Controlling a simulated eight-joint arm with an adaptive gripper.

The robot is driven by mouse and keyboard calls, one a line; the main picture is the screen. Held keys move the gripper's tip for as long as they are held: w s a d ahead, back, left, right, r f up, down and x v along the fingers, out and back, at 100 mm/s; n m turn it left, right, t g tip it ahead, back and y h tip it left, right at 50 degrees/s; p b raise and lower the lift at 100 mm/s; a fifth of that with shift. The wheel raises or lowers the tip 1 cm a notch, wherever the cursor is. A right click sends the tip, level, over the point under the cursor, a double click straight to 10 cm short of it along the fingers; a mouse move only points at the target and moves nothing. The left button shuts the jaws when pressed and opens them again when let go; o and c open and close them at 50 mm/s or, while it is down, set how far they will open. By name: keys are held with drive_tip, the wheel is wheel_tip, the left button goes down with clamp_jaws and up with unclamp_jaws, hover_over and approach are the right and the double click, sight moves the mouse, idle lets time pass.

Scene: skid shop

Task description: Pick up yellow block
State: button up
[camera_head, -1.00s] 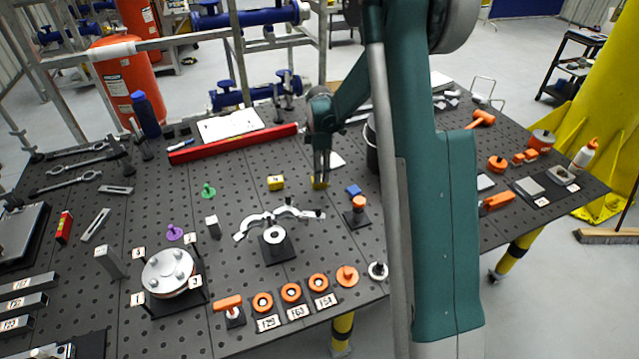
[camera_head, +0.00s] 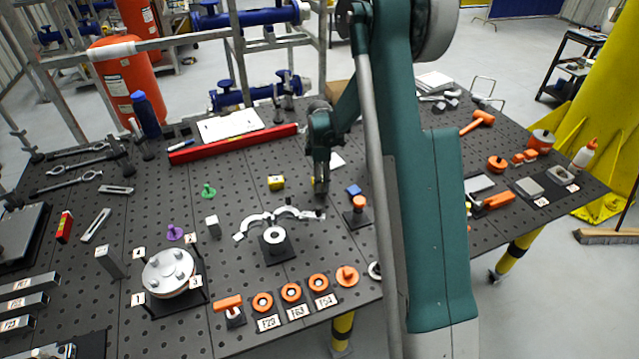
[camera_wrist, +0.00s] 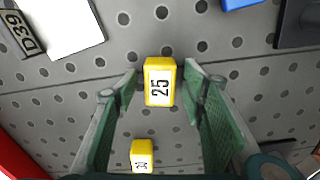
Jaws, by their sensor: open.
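A yellow block labelled 25 (camera_wrist: 160,82) lies on the table between my gripper's fingertips (camera_wrist: 160,72) in the wrist view. The green fingers are spread on both sides of it, with a gap visible on each side. A second yellow block (camera_wrist: 143,155) shows lower in the wrist view; its label is hard to read. In the head view one yellow block (camera_head: 276,182) stands clear, left of my gripper (camera_head: 320,192). The other is almost wholly hidden behind the fingers.
A blue block (camera_head: 353,190) and an orange-topped post (camera_head: 358,210) stand right of my gripper. A silver curved part (camera_head: 280,217) lies in front. A red beam (camera_head: 233,143) lies behind. The perforated table top is bare around the blocks.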

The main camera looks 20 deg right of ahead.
idle(0.5)
drive_tip(key=c, duration=1)
drive_tip(key=shift+r, duration=0.1)
drive_tip(key=shift+r, duration=4.9)
